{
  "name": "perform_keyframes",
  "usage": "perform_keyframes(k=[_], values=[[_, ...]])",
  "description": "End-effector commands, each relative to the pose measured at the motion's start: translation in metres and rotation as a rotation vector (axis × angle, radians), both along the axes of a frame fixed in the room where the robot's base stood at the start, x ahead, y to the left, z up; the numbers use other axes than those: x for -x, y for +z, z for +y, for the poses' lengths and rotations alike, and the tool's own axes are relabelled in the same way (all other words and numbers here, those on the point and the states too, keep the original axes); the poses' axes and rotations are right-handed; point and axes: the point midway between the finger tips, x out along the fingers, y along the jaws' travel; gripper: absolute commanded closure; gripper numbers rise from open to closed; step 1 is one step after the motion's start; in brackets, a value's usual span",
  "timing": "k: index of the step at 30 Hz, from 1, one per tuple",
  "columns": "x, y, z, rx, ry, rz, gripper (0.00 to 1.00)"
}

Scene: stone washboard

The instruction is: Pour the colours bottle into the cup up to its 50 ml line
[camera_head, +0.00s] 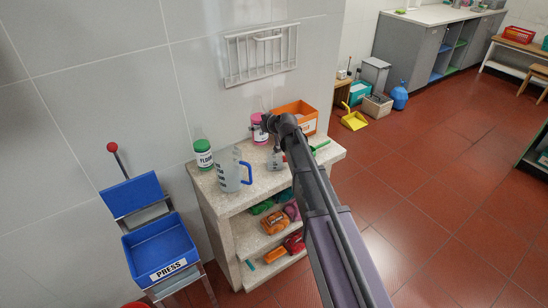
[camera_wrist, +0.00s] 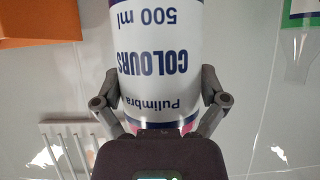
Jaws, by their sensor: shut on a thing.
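The colours bottle (camera_wrist: 158,55) fills the middle of the wrist view, white with dark blue lettering that reads upside down there. My gripper (camera_wrist: 160,100) is shut on it, with a finger on each side. In the head view the bottle (camera_head: 259,131), pink and white, looks about upright at the back of the stone worktop; I cannot tell whether its base touches. My gripper (camera_head: 269,124) is at its right side. A small clear vessel (camera_head: 274,160), perhaps the cup, stands in front of the bottle, partly behind my arm. Its 50 ml line cannot be read.
A clear jug with a blue handle (camera_head: 230,170) and a green-capped bottle (camera_head: 203,155) stand to the left on the worktop (camera_head: 235,200). An orange box (camera_head: 296,115) is behind at right. A wall rack (camera_head: 261,55) hangs above. A blue press bucket (camera_head: 160,250) stands left.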

Motion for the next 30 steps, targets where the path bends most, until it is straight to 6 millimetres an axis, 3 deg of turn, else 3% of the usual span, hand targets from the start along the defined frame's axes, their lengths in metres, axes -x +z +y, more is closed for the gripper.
perform_keyframes(k=[18,30], values=[[0.100,-0.018,-0.037,-0.014,0.414,-0.011,0.69],[0.127,-0.026,-0.044,-0.023,0.557,-0.018,0.69]])
